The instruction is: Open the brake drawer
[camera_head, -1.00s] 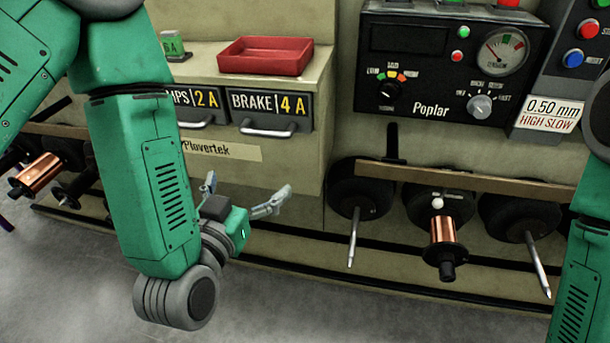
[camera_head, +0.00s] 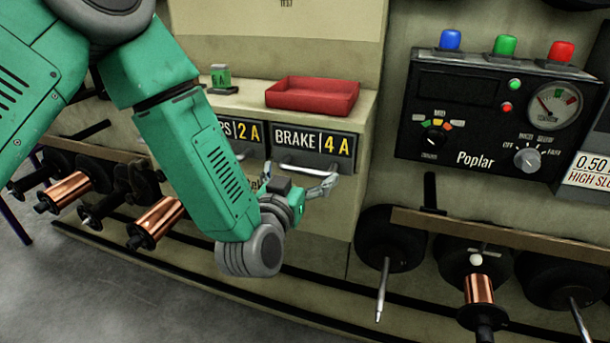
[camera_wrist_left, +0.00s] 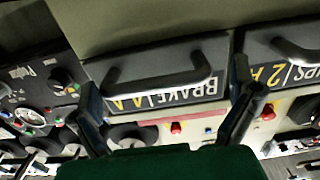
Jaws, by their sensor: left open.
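The brake drawer (camera_head: 313,143) is a dark front labelled "BRAKE 4 A" with a pale bar handle (camera_head: 308,170). It looks shut in the beige cabinet. My left gripper (camera_head: 296,182) is open and empty, just in front of and slightly below this drawer, close to its handle. In the left wrist view the drawer front (camera_wrist_left: 190,92) appears upside down, with its handle (camera_wrist_left: 160,76) between the two spread fingers of my left gripper (camera_wrist_left: 165,88). Contact with the handle cannot be told. My right gripper is not in view.
A second drawer (camera_head: 240,133) labelled "2 A" is to the left, partly behind my left arm. A black control panel (camera_head: 485,115) and spindles (camera_head: 383,285) are at right.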

